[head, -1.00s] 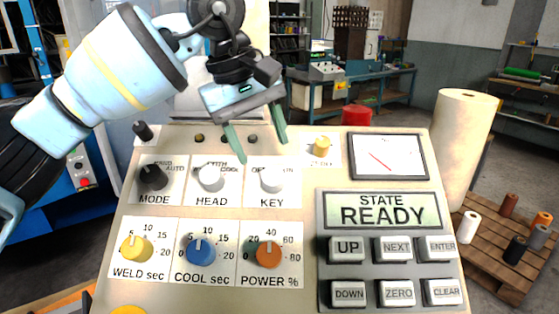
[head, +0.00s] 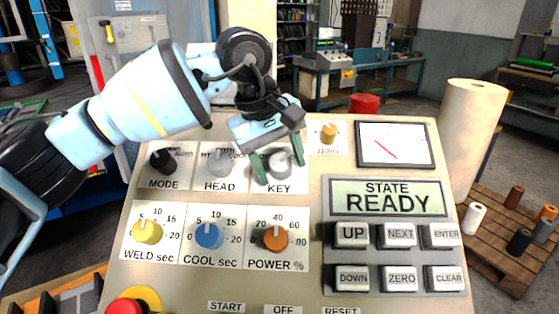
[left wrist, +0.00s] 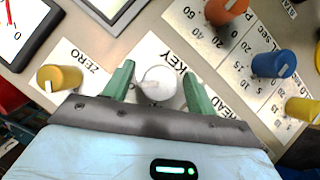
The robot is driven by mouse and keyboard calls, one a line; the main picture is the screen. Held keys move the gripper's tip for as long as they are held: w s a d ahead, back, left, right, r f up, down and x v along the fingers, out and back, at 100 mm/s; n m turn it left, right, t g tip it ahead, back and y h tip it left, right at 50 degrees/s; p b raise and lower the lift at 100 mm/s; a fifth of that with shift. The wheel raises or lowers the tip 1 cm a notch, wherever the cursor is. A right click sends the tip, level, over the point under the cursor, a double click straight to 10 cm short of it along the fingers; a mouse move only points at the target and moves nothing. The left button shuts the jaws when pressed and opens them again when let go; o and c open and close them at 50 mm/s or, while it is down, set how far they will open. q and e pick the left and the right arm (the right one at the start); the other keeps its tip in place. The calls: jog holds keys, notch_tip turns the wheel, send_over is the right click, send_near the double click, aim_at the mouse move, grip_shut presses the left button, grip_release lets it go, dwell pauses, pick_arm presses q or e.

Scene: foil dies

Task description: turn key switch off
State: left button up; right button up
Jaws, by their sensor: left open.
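The key switch (head: 279,164) is a light grey knob above the KEY label on the sloped panel (head: 310,205). My left gripper (head: 279,172) is open, with its green fingers on either side of the knob. The left wrist view also shows the key switch (left wrist: 157,84) between the two open fingers (left wrist: 158,88), with a gap visible on each side. The position marks above the knob are mostly hidden by my gripper. My right gripper is not in view.
The HEAD knob (head: 219,162) stands close to the left of my gripper, with the MODE knob (head: 163,161) beyond it. The yellow ZERO knob (head: 329,133) is at the right. A red button (head: 126,309) is at the lower left.

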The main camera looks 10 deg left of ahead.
pick_arm(q)
jog(key=c, duration=1)
jog(key=shift+n, duration=0.3)
jog(key=n+t+h, duration=0.1)
jog(key=n, duration=0.2)
jog(key=shift+t+p, duration=0.3)
jog(key=shift+p, duration=0.05)
jog(key=n+t, duration=0.1)
jog(key=n, duration=0.1)
jog(key=n+t+h, duration=0.1)
jog(key=n, duration=0.1)
jog(key=shift+h, duration=0.3)
jog(key=n+t, duration=0.1)
jog(key=n, duration=0.1)
jog(key=n+t, duration=0.1)
jog(key=n, duration=0.1)
jog(key=shift+f+n+t, duration=0.1)
jog(key=shift+n+t, duration=0.2)
jog(key=shift+n, duration=0.1)
jog(key=shift+n+t+y, duration=0.5)
jog(key=shift+n+t, duration=0.6)
jog(key=shift+n, duration=1.2)
